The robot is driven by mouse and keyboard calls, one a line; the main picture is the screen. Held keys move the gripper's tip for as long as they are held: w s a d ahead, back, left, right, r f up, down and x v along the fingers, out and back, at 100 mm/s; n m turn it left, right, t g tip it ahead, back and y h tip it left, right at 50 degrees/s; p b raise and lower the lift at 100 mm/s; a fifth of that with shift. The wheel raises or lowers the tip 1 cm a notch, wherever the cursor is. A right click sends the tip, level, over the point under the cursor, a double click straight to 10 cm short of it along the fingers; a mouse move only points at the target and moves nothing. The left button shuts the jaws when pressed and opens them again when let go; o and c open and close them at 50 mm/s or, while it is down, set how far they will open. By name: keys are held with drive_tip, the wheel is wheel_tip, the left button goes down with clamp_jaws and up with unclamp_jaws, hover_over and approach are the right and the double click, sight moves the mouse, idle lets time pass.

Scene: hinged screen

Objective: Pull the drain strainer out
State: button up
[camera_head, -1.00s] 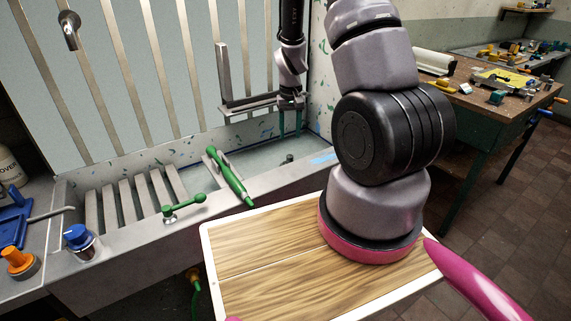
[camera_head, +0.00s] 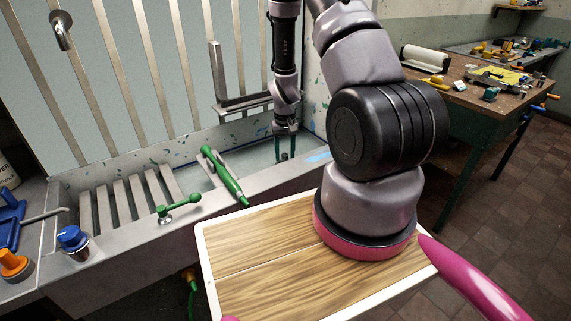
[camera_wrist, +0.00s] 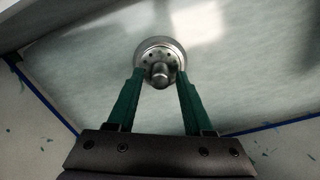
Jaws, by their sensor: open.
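The drain strainer (camera_wrist: 159,54) is a round metal disc with holes and a raised knob (camera_wrist: 160,73), set in the pale basin floor. In the wrist view my gripper (camera_wrist: 160,73) is open, with one green finger on each side of the knob. I cannot tell whether the fingers touch it. In the head view my gripper (camera_head: 286,155) points down into the basin at its right end. The strainer's dark knob (camera_head: 285,156) shows small between the fingertips, and its disc is hard to make out there.
The sink's front rim (camera_head: 260,188) runs close to the gripper. A green-handled tool (camera_head: 226,178) lies across the rim to the left, near a green lever (camera_head: 180,207). A metal bracket (camera_head: 222,85) stands just left of my arm. Slats (camera_head: 130,204) cover the basin's left part.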

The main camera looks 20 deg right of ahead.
sight(285, 154)
clamp_jaws()
drive_tip(key=shift+r, duration=0.3)
drive_tip(key=shift+r, duration=2.5)
